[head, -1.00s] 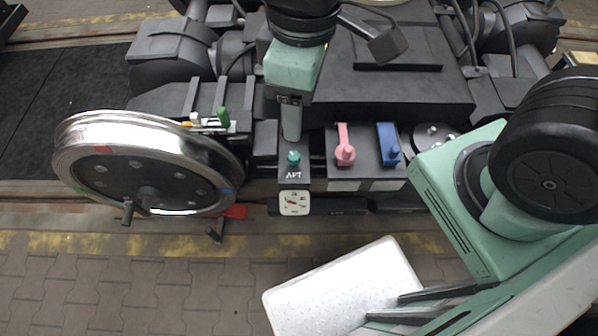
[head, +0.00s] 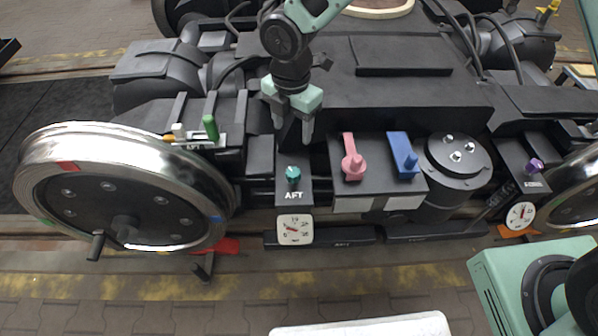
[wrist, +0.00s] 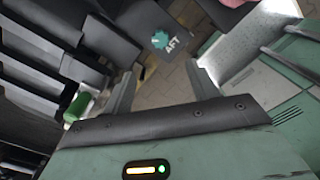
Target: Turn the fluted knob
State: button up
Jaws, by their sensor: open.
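A small teal fluted knob (head: 293,174) sits on a dark panel marked AFT (head: 293,196). It also shows in the wrist view (wrist: 160,40), beyond the fingertips and roughly centred between them. A second, purple knob (head: 534,165) sits on a similar panel at the far right. My gripper (head: 293,128) is open and empty, pointing down above and behind the teal knob, apart from it. In the wrist view my gripper (wrist: 158,85) shows its two fingers spread wide. A white dial gauge (head: 295,229) with a red needle hangs below the AFT panel.
A pink lever knob (head: 353,166) and a blue lever knob (head: 405,158) stand close right of the teal knob. Left are a green handle (head: 211,128) and a large steel wheel (head: 125,190). A round black housing (head: 457,160) is farther right. Paved floor lies in front.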

aim_at(293, 172)
notch_tip(293, 172, down, 16)
jog(key=b, duration=0.2)
jog(key=shift+r+b, duration=0.15)
jog(key=shift+b, duration=0.25)
jog(key=c, duration=1)
